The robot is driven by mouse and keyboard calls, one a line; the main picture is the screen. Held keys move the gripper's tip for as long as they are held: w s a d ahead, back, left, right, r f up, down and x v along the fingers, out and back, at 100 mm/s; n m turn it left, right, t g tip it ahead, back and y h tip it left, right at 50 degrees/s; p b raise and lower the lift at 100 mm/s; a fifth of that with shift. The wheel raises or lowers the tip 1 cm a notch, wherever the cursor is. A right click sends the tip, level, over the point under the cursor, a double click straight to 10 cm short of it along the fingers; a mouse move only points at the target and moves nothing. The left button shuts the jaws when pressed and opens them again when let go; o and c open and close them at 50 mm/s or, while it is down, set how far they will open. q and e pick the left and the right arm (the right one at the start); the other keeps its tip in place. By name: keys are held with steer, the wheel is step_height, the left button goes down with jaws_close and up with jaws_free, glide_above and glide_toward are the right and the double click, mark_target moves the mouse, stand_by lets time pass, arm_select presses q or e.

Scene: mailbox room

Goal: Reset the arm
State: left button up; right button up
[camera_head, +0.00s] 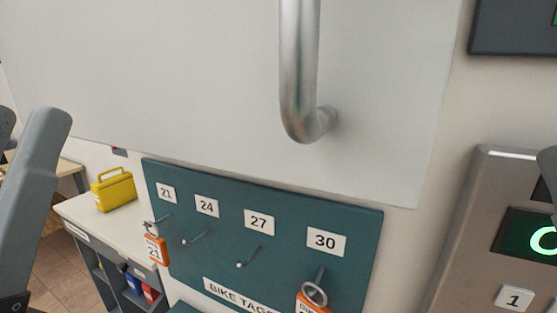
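Part of my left arm (32,205) shows as a grey link at the left edge, upright and tilted slightly. A small grey piece of my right arm (549,175) shows at the right edge. Neither gripper's fingers are in the picture, so I cannot see whether they hold anything. No part of either arm visibly touches anything in view.
A white panel with a metal handle (298,80) fills the top. Below it hangs a teal board (215,245) with numbered hooks and orange tags (156,250). A keypad panel (470,220) is at right. A yellow case (113,190) stands on a white counter (95,225).

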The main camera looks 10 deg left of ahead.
arm_select(q)
step_height(320, 180, up, 37)
steer(key=w+n+g+p, duration=0.1)
steer(key=w+p, duration=0.2)
steer(key=p, duration=3.5)
step_height(320, 180, down, 61)
steer(key=b, duration=6)
steer(key=shift+s+f+b, duration=0.2)
steer(key=shift+s+b, duration=0.05)
steer(key=shift+b, duration=0.1)
